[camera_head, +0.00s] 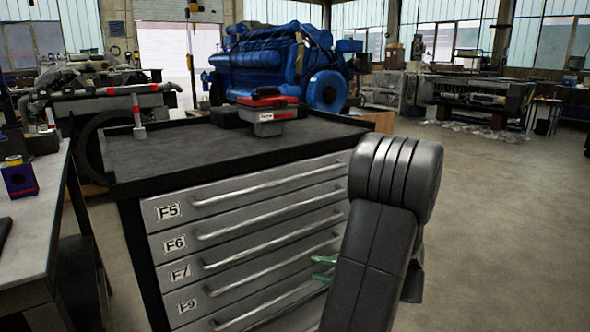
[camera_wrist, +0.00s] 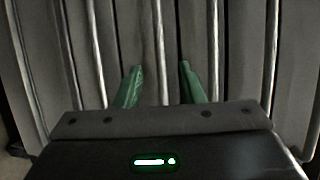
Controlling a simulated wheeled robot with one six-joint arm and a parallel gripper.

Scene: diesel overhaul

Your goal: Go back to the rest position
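My gripper (camera_wrist: 160,82) shows in the wrist view with two green fingers apart and nothing between them but the drawer fronts and a handle bar behind. In the head view its green fingertips (camera_head: 323,268) show beside my dark arm, in front of the lower drawers of the grey cabinet (camera_head: 135,190). My arm hides the right part of the drawer fronts. The drawers look shut, with labels F5, F6 and F7 and a further one below. I cannot tell whether a finger touches a handle (camera_wrist: 163,50).
A red and grey toolbox (camera_head: 268,120) and an upright grey-and-red piece (camera_head: 138,115) stand on the cabinet's black top. A workbench (camera_head: 30,230) is close at the left. A blue engine (camera_head: 285,65) stands behind. The floor (camera_head: 500,210) at right is clear.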

